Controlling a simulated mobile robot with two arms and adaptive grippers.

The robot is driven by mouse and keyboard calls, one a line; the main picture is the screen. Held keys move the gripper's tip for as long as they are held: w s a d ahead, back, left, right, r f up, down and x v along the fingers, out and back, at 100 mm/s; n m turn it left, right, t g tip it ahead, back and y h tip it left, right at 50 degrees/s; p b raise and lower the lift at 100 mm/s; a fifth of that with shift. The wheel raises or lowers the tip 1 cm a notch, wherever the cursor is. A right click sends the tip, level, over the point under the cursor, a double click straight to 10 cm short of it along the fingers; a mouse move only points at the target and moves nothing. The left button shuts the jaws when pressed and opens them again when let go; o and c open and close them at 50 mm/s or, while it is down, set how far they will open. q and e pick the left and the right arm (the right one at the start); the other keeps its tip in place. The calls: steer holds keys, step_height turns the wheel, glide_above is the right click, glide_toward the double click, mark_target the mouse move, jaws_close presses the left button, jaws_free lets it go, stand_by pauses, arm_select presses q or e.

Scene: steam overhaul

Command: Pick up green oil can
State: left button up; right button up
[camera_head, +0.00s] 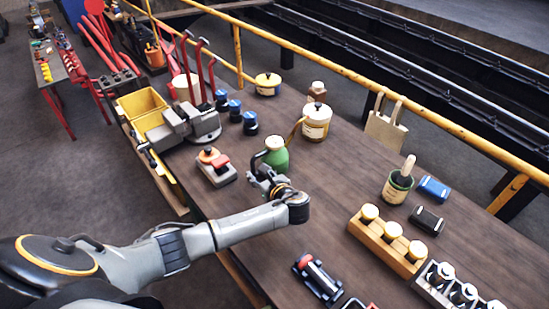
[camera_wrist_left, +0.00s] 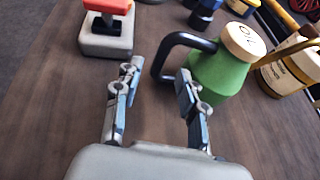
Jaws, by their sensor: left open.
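The green oil can (camera_head: 277,157) stands upright on the dark wooden workbench (camera_head: 330,195). It has a pale round lid and a black loop handle. In the left wrist view the green oil can (camera_wrist_left: 221,72) is at the upper right, its black handle pointing left toward the fingers. My left gripper (camera_head: 265,181) is open and empty, just in front of the can. In the left wrist view the left gripper (camera_wrist_left: 157,82) has its fingers apart, with the handle just beyond them near the right finger; I cannot tell if they touch. My right gripper is not in view.
A cream oil can (camera_head: 316,122) stands behind the green one. A grey block with a red top (camera_head: 216,167) is to the left. A bench vise (camera_head: 195,124) and blue-capped jars (camera_head: 250,123) stand farther left. Wooden racks (camera_head: 385,243) are at right. Bare bench lies between.

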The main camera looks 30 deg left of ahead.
mark_target(254, 169)
arm_select(q)
steer(key=shift+w+a+f+p, duration=0.1)
steer(key=shift+w+a+p, duration=0.25)
steer(key=shift+a, duration=0.2)
steer(key=shift+w+a+f+p, duration=0.1)
steer(key=shift+w+a+p, duration=0.2)
steer(key=shift+a, duration=0.25)
steer(key=shift+x, duration=1)
steer(key=shift+w+a+f, duration=0.25)
steer(key=shift+a+f, duration=0.05)
steer(key=shift+r, duration=0.1)
jaws_close()
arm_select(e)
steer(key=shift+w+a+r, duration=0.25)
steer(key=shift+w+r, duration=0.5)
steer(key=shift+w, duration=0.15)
